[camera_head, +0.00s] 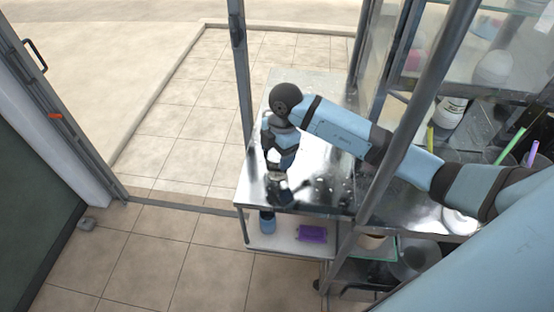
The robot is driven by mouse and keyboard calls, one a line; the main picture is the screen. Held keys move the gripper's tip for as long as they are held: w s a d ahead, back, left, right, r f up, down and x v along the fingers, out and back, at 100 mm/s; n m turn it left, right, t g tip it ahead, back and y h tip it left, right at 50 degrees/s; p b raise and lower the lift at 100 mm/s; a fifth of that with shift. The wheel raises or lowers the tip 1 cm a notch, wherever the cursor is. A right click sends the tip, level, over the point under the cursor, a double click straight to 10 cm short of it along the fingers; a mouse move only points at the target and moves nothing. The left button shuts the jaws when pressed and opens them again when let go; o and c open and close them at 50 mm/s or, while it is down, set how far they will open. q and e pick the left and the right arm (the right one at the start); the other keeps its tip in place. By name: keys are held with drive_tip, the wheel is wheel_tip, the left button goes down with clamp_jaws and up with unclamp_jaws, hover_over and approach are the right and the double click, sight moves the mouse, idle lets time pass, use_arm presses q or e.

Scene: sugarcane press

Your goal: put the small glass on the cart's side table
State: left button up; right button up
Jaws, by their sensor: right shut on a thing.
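My right gripper (277,172) reaches down over the cart's shiny metal side table (330,190), near its front left corner. It is shut on the small glass (277,177), of which only a little clear rim shows below the fingers. The glass is at or just above the table top; I cannot tell whether it touches, as dark reflections of the gripper blur the surface beneath it. My left gripper is not in view.
A lower shelf (283,236) holds a blue cup (267,222) and a purple item (312,233). The table top around the gripper is clear.

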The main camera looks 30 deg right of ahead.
drive_tip(key=shift+f, duration=0.45)
drive_tip(key=o, duration=1)
drive_tip(key=shift+c, duration=0.2)
drive_tip(key=shift+r, duration=0.1)
